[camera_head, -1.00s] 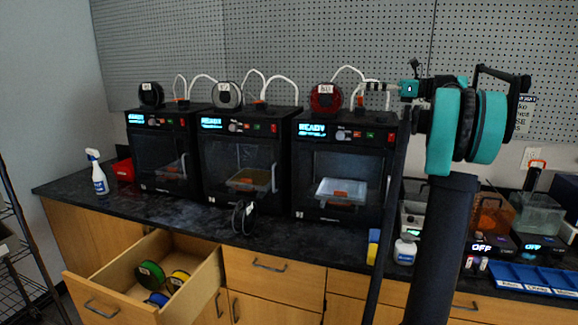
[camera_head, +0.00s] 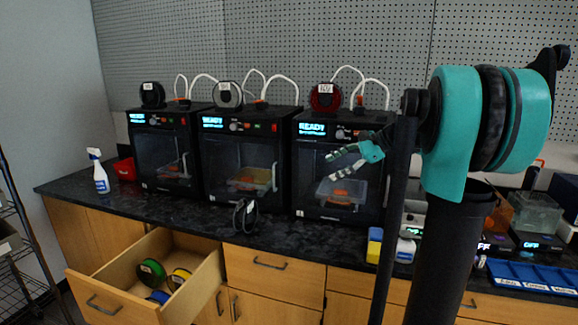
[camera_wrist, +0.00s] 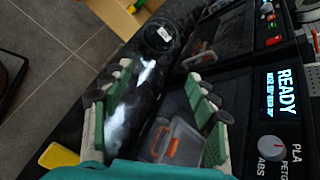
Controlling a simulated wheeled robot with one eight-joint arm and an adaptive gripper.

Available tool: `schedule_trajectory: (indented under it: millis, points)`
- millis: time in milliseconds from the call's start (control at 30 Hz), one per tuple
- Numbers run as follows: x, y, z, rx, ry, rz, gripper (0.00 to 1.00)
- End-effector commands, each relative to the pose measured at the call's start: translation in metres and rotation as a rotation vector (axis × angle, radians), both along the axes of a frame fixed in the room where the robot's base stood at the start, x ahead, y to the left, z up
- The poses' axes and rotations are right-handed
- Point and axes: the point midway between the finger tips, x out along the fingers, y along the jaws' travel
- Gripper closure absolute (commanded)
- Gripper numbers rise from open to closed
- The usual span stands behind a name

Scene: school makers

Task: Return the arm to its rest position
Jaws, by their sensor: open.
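My gripper (camera_head: 332,166) has teal and pale ribbed fingers. In the head view it hangs in front of the right printer (camera_head: 340,128), pointing left, with its fingers apart. In the wrist view my gripper (camera_wrist: 158,78) shows its two green-padded fingers spread wide with nothing held between them. The printer's bed with a clear tray and orange parts (camera_wrist: 175,142) shows behind the right finger. My arm bends at the large teal joint at the right of the head view and hides part of the counter.
Several black printers line the dark counter (camera_head: 160,208). A black spool (camera_head: 244,216) stands on its front part. An open drawer (camera_head: 205,275) holds several spools. A spray bottle (camera_head: 98,172) stands left. A yellow-blue block (camera_head: 375,243), a white bottle (camera_head: 405,250) and a blue tray (camera_head: 530,278) lie right.

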Motion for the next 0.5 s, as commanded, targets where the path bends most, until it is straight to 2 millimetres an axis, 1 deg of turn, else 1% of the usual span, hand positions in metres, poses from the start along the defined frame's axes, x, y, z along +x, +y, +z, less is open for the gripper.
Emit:
schedule_trajectory:
  millis: [33,67,100,167,200,267,300,367,400,500]
  points:
    - [-0.023,0.010,-0.030,-0.090,-0.045,0.047,0.41]
    - [-0.034,0.013,-0.047,-0.148,-0.075,0.078,0.41]
    - [-0.050,0.015,-0.070,-0.224,-0.115,0.122,0.41]
    - [-0.076,0.017,-0.103,-0.339,-0.175,0.193,0.41]
    - [-0.094,0.018,-0.125,-0.416,-0.215,0.247,0.41]
    - [-0.121,0.016,-0.157,-0.533,-0.275,0.333,0.41]
    - [-0.139,0.013,-0.177,-0.612,-0.315,0.394,0.41]
    - [-0.167,0.007,-0.207,-0.728,-0.375,0.494,0.41]
    - [-0.186,0.002,-0.224,-0.801,-0.411,0.562,0.41]
    - [-0.226,-0.012,-0.261,-0.968,-0.491,0.726,0.41]
